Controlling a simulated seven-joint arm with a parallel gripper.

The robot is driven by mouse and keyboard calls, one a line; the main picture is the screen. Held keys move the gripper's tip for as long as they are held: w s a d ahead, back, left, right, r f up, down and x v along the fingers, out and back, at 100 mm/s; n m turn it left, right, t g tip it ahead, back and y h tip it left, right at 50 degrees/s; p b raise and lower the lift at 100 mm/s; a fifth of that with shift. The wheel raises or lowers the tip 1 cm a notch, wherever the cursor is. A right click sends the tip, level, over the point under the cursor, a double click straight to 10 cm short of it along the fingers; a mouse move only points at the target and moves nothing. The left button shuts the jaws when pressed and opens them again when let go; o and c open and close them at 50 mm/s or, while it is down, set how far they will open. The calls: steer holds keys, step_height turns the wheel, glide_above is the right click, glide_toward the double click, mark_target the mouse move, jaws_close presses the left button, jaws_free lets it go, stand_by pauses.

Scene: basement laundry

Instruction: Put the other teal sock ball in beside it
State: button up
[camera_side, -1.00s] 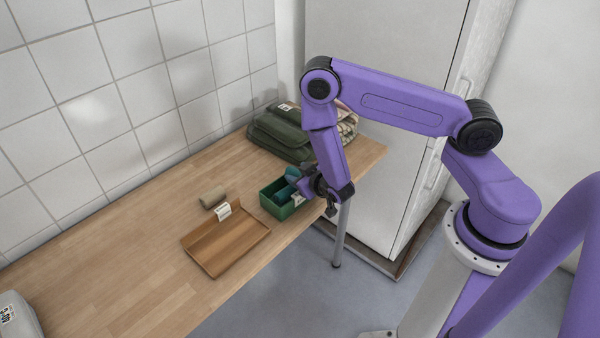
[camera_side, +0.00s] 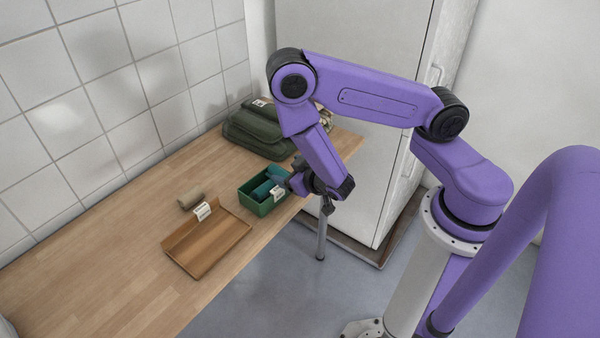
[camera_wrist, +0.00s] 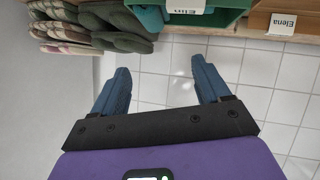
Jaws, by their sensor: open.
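A green bin (camera_side: 250,205) with a white label stands near the table's front edge. Teal sock material (camera_side: 262,189) shows inside it in the side view, but I cannot clearly separate the pieces there. In the wrist view the bin (camera_wrist: 225,18) is at the top edge, its label reading "Elin", with teal (camera_wrist: 150,16) at its left end. In the side view my gripper (camera_side: 298,180) is just right of the bin. No teal sock ball shows outside the bin.
A wooden tray (camera_side: 210,250) labelled "Elena" lies left of the bin, with a tan roll (camera_side: 191,196) behind it. Folded dark green textiles (camera_side: 258,135) are stacked behind the bin. A white cabinet (camera_side: 350,150) stands beyond the table end. The table's left part is clear.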

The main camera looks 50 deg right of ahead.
steer(key=s+a+r+n+g+y, duration=0.2)
steer(key=s+a+r+g+y, duration=0.15)
steer(key=s+a, duration=0.35)
steer(key=s+a+r+n+g+y, duration=0.25)
steer(key=s+a+g, duration=0.25)
steer(key=s+a, duration=0.25)
steer(key=s+r+n+g+y, duration=0.1)
steer(key=s+r+n+g, duration=0.2)
steer(key=s+r, duration=0.3)
steer(key=s+d+r+n+h, duration=0.3)
steer(key=d+r+n, duration=0.2)
steer(key=d, duration=0.5)
step_height(320, 180, up, 3)
steer(key=shift+s+f, duration=0.1)
steer(key=shift+s, duration=0.25)
